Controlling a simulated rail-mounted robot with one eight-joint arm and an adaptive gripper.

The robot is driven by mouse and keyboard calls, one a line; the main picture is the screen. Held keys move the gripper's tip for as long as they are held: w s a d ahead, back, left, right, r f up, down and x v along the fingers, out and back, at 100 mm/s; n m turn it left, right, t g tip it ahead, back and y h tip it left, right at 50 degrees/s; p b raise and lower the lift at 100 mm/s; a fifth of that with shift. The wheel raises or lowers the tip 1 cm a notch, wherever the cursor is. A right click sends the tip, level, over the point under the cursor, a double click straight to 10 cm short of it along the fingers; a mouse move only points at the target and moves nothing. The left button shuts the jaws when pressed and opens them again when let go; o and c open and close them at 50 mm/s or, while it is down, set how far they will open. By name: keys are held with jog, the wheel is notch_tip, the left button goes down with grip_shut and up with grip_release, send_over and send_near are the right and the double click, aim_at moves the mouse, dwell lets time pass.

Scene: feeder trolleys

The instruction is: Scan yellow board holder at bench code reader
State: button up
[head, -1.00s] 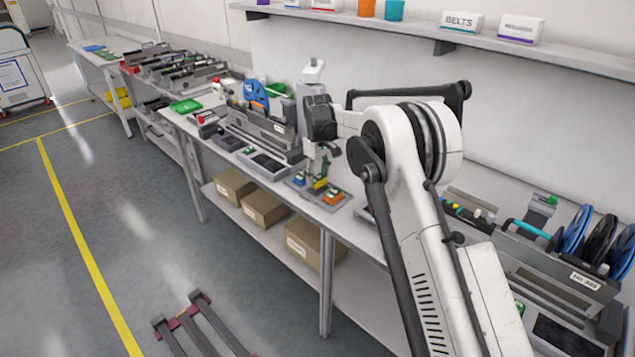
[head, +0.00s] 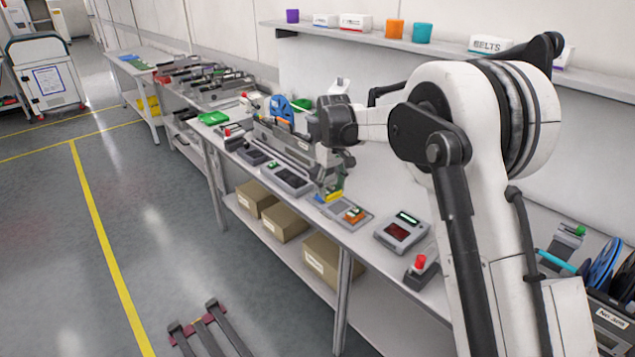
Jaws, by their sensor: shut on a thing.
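My gripper (head: 331,190) points down over the workbench and is shut on the yellow board holder (head: 334,196), a small yellow block. The holder is at or just above a flat grey tray (head: 362,222), between a blue piece (head: 319,199) and an orange piece (head: 353,215). I cannot tell whether it still touches the tray. A grey device with a dark red window and a lit green display (head: 398,232) lies on the bench to the right of the tray. It looks like the code reader. The fingers are small and partly blurred here.
A red-button box (head: 421,268) stands near the bench's front edge. Grey flat units (head: 290,180) and a feeder with a blue reel (head: 281,108) stand left of and behind the gripper. Cardboard boxes (head: 284,222) sit on the lower shelf. A wall shelf (head: 370,38) runs above.

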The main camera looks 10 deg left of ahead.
jog(key=s+d+r+m+p, duration=0.15)
jog(key=d+p, duration=0.25)
jog(key=d, duration=0.6)
jog(key=s+d+r+m+p, duration=0.1)
jog(key=s+d+m+p, duration=0.25)
jog(key=d, duration=0.65)
jog(key=shift+w+d+f+b, duration=0.1)
jog(key=shift+w+f+b, duration=0.1)
jog(key=shift+f, duration=1.6)
jog(key=shift+w+f+b, duration=0.15)
jog(key=shift+f, duration=1.6)
notch_tip(320, 180, up, 6)
jog(key=p, duration=0.1)
